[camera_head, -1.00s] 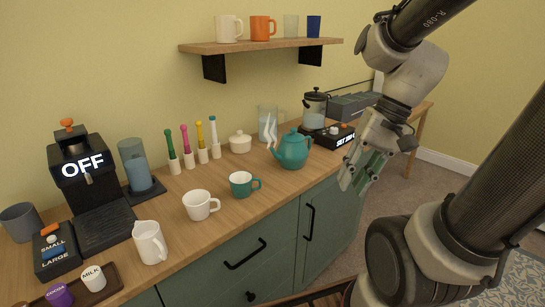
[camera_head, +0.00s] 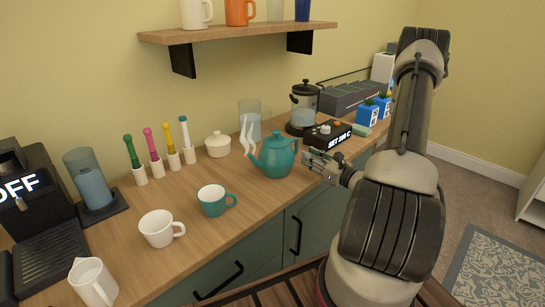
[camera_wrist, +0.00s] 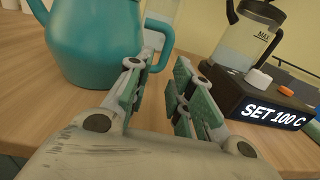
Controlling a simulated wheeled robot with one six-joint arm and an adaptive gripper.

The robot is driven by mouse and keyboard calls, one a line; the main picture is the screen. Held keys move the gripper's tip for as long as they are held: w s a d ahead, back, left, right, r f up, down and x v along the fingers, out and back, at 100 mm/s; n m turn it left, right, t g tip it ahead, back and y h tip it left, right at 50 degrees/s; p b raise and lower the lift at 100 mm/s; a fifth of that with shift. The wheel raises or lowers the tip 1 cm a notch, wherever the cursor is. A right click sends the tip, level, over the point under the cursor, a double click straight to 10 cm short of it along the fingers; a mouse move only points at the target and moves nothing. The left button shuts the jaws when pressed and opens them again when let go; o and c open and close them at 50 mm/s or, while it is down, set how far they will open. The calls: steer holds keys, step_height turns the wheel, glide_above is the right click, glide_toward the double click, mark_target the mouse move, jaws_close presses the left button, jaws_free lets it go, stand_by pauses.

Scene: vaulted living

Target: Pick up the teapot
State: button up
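The teal teapot (camera_head: 278,158) stands upright on the wooden counter, steam at its spout on the left and its handle on the right. In the wrist view its body (camera_wrist: 95,40) fills the upper left. My gripper (camera_head: 312,164) is just right of the teapot at handle height. In the wrist view my gripper (camera_wrist: 157,75) is open, with a gap between its green-padded fingers. The teapot handle shows at the fingertips, close to the left finger and partly hidden by it. I cannot tell whether they touch.
A kettle base marked "SET 100 C" (camera_head: 328,135) sits close right of my gripper, with a glass kettle (camera_head: 303,105) behind. A teal cup (camera_head: 212,200), white cup (camera_head: 158,229) and lidded white pot (camera_head: 218,145) stand to the left. A shelf (camera_head: 240,33) hangs above.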

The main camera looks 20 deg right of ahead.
mark_target(296, 149)
steer(key=x, duration=0.8)
steer(key=shift+d+f, duration=0.25)
steer(key=shift+d, duration=0.05)
jaws_close()
